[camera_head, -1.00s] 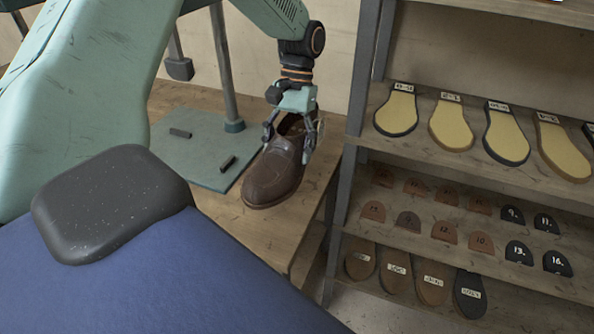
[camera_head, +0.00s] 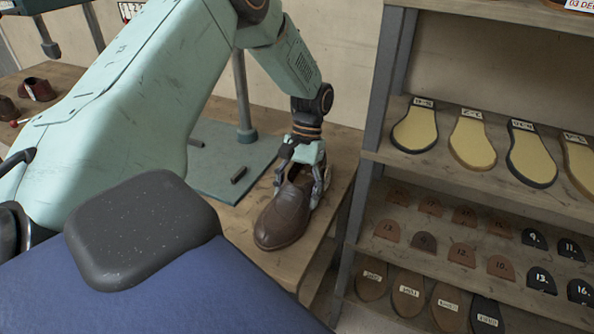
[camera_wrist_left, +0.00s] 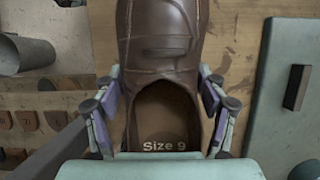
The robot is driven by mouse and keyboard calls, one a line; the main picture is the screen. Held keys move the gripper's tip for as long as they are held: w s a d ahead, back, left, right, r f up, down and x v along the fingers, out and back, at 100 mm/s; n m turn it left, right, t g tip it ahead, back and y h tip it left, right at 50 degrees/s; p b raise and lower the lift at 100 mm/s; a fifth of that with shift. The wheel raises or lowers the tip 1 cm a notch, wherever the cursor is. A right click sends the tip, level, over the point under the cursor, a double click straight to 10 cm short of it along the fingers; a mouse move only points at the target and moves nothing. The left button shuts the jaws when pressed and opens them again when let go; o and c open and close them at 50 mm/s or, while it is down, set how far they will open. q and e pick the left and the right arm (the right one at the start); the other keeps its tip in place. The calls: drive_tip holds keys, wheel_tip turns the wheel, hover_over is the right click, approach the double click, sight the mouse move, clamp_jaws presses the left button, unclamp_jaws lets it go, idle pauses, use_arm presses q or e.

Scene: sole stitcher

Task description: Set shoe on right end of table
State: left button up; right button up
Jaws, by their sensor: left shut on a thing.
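A brown leather shoe (camera_head: 283,216) is at the right end of the wooden table (camera_head: 235,217), toe toward the front. My left gripper (camera_head: 303,184) is over the shoe's heel end, shut on it with a finger on each side. In the left wrist view the shoe (camera_wrist_left: 163,40) points up the picture, and its insole reads "Size 9". The gripper (camera_wrist_left: 162,108) has its fingers against both sides of the shoe opening there. The shoe looks upright at the tabletop; whether its sole fully touches the wood I cannot tell. My right gripper is not in view.
A green base plate (camera_head: 215,180) with a post and small dark blocks lies left of the shoe. A grey shelf rack (camera_head: 372,130) with soles and heel pieces stands close to the right of the table. Other shoes (camera_head: 38,90) sit at the far left.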

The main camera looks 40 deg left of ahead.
use_arm(q)
drive_tip(key=shift+d+r, duration=0.15)
drive_tip(key=shift+d, duration=0.1)
drive_tip(key=o, duration=1.5)
drive_tip(key=shift+a+f, duration=0.2)
drive_tip(key=shift+f, duration=0.1)
drive_tip(key=shift+o, duration=1.3)
drive_tip(key=shift+d+r, duration=0.15)
drive_tip(key=shift+w+r, duration=0.15)
drive_tip(key=shift+r, duration=0.1)
drive_tip(key=p+v, duration=0.2)
drive_tip(key=v, duration=0.9)
drive_tip(key=shift+r, duration=0.4)
